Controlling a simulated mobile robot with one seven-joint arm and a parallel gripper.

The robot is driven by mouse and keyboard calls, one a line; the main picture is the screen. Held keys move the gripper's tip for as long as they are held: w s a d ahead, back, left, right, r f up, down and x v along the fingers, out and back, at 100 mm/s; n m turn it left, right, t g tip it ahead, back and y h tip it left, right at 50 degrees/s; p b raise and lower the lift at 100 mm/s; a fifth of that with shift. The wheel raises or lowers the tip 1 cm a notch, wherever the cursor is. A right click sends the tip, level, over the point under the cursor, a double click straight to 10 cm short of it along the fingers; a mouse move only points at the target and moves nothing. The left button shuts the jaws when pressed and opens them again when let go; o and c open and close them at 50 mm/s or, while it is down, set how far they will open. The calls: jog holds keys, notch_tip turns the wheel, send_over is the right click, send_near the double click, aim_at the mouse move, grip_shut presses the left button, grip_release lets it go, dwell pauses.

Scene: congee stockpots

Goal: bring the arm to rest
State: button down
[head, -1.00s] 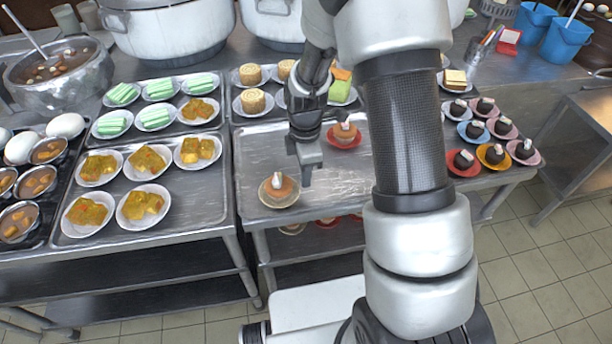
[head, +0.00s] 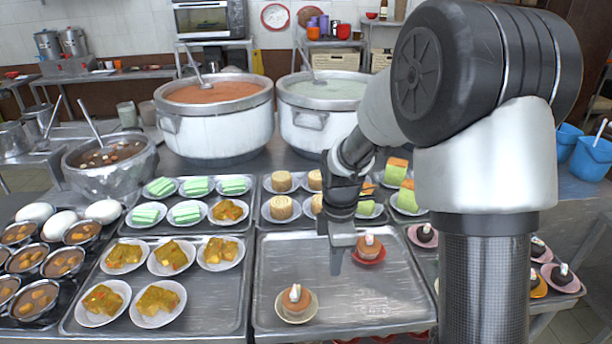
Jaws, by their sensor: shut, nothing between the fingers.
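My gripper (head: 338,262) is shut and empty. It points down above the middle metal tray (head: 275,277), between two small brown cakes. One cake (head: 296,297) sits on a pale saucer to its lower left. The other cake (head: 369,247) sits on a red saucer just to its right. My arm rises on the right side of the head view and bends over toward the pots. It hides part of the food trays behind it.
Two big stockpots, one with orange congee (head: 215,130) and one with pale congee (head: 318,115), stand behind the trays. A metal bowl with a ladle (head: 110,170) is at left. Trays of plated cakes crowd both sides. Blue buckets (head: 592,158) stand at far right.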

jog(key=s+d+r+m+t+p, duration=0.1)
jog(key=s+r+m+t+p, duration=0.1)
jog(key=s+r+m, duration=0.4)
jog(key=s+d+r+m+t+p, duration=0.1)
jog(key=s+r+m+p, duration=0.2)
jog(key=r, duration=0.9)
jog(key=s+d+r+m+t+p, duration=0.1)
jog(key=s+r+m+t+p, duration=0.1)
jog(key=s+r+m, duration=0.7)
jog(key=shift+s+d+r+t+p, duration=0.15)
jog(key=shift+s+r+t+p, duration=0.2)
jog(key=shift+s+r, duration=0.2)
